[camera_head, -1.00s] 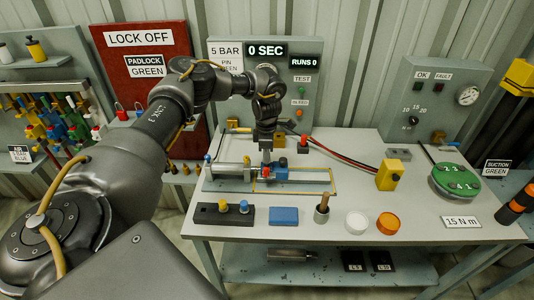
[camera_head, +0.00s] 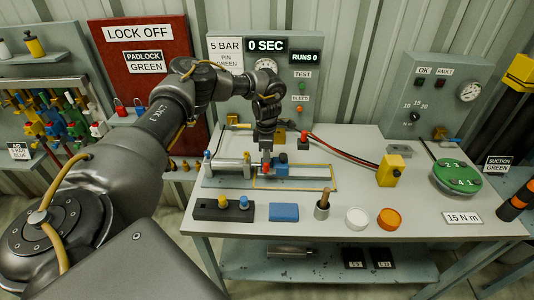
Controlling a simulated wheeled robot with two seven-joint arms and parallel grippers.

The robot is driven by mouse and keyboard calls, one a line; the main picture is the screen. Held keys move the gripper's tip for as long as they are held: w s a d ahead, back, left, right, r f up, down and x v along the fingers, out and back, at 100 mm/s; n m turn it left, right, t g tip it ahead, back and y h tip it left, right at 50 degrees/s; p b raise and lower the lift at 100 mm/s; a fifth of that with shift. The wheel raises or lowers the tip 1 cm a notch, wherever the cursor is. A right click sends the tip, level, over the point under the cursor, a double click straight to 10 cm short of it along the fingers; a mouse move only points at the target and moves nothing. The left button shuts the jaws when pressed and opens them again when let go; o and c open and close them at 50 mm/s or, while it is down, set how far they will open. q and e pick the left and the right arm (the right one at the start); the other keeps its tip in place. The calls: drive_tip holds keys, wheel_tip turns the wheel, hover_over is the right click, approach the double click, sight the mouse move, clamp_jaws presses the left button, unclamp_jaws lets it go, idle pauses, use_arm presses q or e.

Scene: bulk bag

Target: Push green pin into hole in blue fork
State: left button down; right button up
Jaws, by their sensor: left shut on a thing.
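The blue fork (camera_head: 282,170) sits at the end of the silver cylinder rod on the grey fixture plate (camera_head: 310,184) on the bench. My left gripper (camera_head: 267,160) points straight down at the fork's left side, very close to it. I cannot tell whether the pin touches the hole, which is hidden too. My right gripper is not in view.
A black rack (camera_head: 212,211) with a yellow and a blue pin stands in front of the fixture. A red hose (camera_head: 340,152) runs behind.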

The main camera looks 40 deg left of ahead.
use_arm(q)
drive_tip(key=shift+f, duration=0.15)
drive_tip(key=c, duration=1.1)
unclamp_jaws()
drive_tip(key=shift+c, duration=0.2)
drive_tip(key=shift+s, duration=0.1)
drive_tip(key=shift+r, duration=0.2)
wheel_tip(320, 180, up, 11)
drive_tip(key=b, duration=0.2)
drive_tip(key=shift+f, duration=0.15)
drive_tip(key=shift+w, duration=0.2)
